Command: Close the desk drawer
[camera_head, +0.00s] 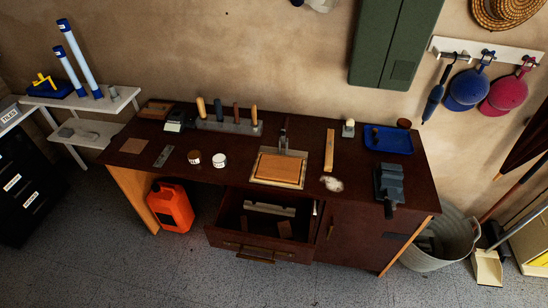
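The desk (330,206) is a dark brown workbench with light wooden legs, standing against the wall in the middle of the head view. Its drawer (226,239) is pulled out below the middle of the top. I can see into it, and a pale bar and small brown pieces lie inside. The drawer front faces me and carries a brass-coloured bar handle (256,258). Neither of my grippers shows in the head view.
An orange canister (171,206) stands on the floor left of the drawer. A metal tub (440,243) and a dustpan (488,267) stand at the right. A vise (389,185) sits on the desk's right end. The floor before the drawer is clear.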

